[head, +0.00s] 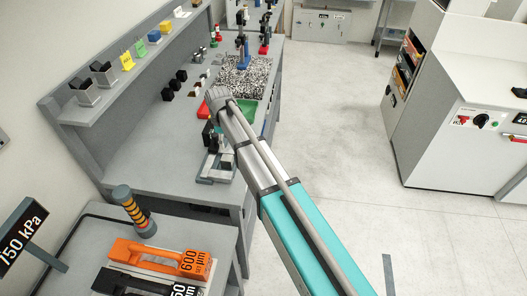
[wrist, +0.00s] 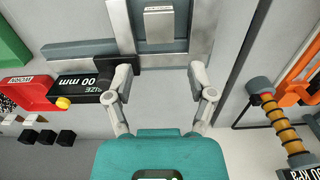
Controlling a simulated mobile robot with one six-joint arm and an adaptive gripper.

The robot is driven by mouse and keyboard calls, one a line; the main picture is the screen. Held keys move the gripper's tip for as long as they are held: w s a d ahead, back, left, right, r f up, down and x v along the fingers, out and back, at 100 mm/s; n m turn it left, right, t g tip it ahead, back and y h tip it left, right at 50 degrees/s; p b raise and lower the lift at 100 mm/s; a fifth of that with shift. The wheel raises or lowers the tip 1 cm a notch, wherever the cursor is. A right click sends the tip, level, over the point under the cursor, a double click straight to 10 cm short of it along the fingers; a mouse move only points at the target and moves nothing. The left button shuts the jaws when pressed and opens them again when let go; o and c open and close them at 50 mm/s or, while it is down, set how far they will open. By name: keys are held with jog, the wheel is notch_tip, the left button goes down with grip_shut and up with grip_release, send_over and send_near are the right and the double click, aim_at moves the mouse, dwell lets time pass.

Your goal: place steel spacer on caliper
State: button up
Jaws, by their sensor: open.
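The caliper, a grey metal frame (wrist: 117,25) with a black display block (wrist: 88,84) marked "00 mm", lies on the bench and fills the upper wrist view. It also shows in the head view (head: 214,167), partly hidden by my arm. A small light-grey block with a label (wrist: 166,28), which looks like the steel spacer, rests flat on the caliper between its bars. My gripper (wrist: 164,86) is open, its fingers apart with nothing between them. Its fingertips are just short of the block, and the left one is close to the display block.
A red bin (wrist: 27,91) and a green bin (wrist: 12,50) are left in the wrist view, with several black cubes nearby. At right are an orange-ringed column (wrist: 273,115) and an orange handled piece (head: 155,257). The left bench top (head: 137,147) is clear.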

jog(key=s+d+m, duration=0.5)
jog(key=s+d, duration=0.1)
jog(key=d, duration=0.5)
jog(key=s+d+m, duration=0.6)
jog(key=d, duration=0.5)
jog(key=s+d+m, duration=0.5)
jog(key=s+d, duration=0.1)
jog(key=d, duration=0.5)
jog(key=shift+s+d, duration=0.2)
jog(key=shift+d, duration=0.05)
